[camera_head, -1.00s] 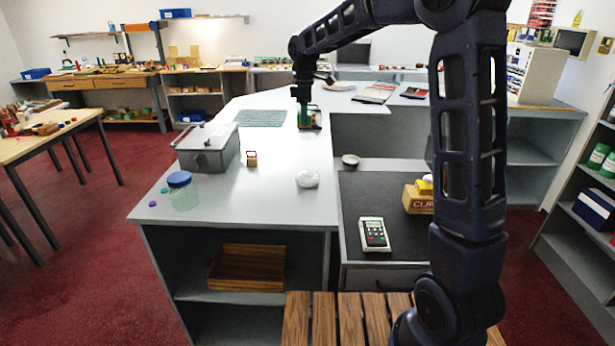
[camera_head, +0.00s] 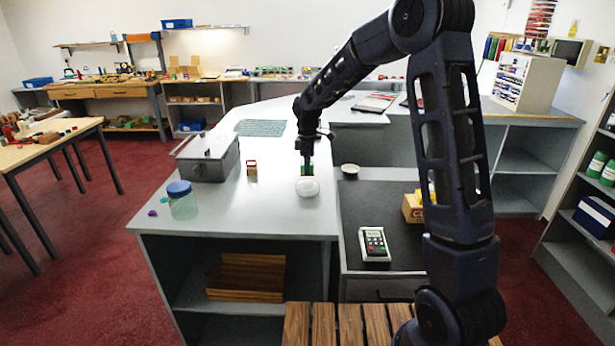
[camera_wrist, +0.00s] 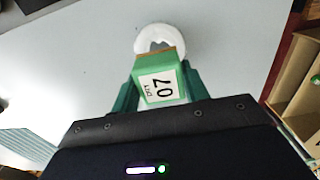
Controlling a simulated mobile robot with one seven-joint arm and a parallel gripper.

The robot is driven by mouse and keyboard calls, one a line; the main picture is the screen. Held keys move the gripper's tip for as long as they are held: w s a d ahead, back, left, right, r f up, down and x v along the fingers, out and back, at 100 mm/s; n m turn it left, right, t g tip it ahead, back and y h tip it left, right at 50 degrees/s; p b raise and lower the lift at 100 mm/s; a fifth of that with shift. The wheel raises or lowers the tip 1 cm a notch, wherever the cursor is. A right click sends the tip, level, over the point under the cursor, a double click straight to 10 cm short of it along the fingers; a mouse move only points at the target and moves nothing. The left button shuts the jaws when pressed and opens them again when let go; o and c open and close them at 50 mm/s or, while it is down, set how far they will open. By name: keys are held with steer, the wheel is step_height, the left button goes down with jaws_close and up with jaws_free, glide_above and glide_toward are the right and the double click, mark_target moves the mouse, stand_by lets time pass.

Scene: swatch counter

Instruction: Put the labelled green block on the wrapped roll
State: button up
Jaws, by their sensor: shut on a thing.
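The wrapped roll (camera_head: 308,187) is a white, rounded thing lying on the counter, just below the block in the picture. In the wrist view the roll (camera_wrist: 167,32) shows beyond the block, partly hidden by it. I cannot tell whether they touch.
On the counter (camera_head: 240,213) are a grey lidded box (camera_head: 208,163), a small red-topped wooden block (camera_head: 251,169), a jar with a blue lid (camera_head: 182,203) and a small bowl (camera_head: 350,169). A calculator-like device (camera_head: 374,243) lies on the lower dark surface. The counter left of the roll is clear.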

mark_target(308, 185)
steer(key=shift+f, duration=2.35)
steer(key=shift+f, duration=0.1)
steer(key=o, duration=1)
step_height(308, 185, up, 12)
steer(key=shift+d+r, duration=0.1)
steer(key=shift+r, duration=0.1)
